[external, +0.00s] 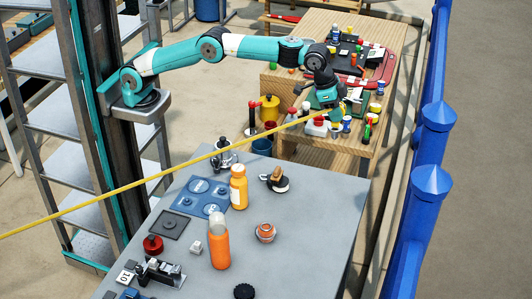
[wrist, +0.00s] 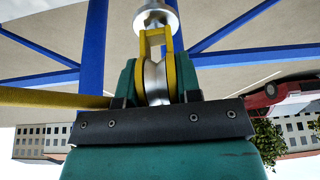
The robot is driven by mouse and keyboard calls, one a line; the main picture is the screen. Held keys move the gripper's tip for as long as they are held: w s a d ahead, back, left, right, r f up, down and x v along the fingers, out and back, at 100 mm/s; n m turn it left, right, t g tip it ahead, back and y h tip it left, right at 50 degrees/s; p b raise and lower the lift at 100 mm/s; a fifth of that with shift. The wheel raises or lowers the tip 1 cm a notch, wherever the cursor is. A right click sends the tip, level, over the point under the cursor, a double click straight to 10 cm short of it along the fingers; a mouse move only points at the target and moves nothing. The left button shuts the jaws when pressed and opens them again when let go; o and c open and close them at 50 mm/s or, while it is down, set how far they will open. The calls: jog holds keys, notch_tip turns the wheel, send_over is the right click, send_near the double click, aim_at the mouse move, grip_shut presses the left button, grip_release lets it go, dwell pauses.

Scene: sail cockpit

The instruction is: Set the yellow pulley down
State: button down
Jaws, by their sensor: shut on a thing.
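The yellow pulley (wrist: 156,76) has a yellow frame, a silver wheel and a metal ring at its top in the wrist view. My gripper (wrist: 158,84) is shut on it, with one teal finger on each side. In the external view my gripper (external: 337,107) is over the far wooden table (external: 292,146), among small coloured items. The pulley is mostly hidden there by the gripper, and I cannot tell whether it touches anything below.
A long thin yellow line (external: 120,189) crosses the external view up to my gripper. The grey table (external: 310,230) in front holds an orange bottle (external: 219,246), a yellow-orange bottle (external: 238,190) and other items. Blue railing posts (external: 436,125) stand at the right.

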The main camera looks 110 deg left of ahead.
jog(key=shift+r, duration=0.6)
jog(key=shift+d, duration=0.2)
jog(key=s+d, duration=0.5)
jog(key=d, duration=0.5)
jog(key=s+d, duration=0.5)
jog(key=d, duration=0.5)
jog(key=s+d+b, duration=0.1)
jog(key=s+d, duration=0.5)
jog(key=s, duration=0.3)
jog(key=s+d+b, duration=0.1)
jog(key=s+d, duration=0.5)
jog(key=s, duration=0.3)
notch_tip(320, 180, down, 20)
jog(key=p, duration=0.2)
jog(key=shift+s+m, duration=0.25)
jog(key=shift+m, duration=0.15)
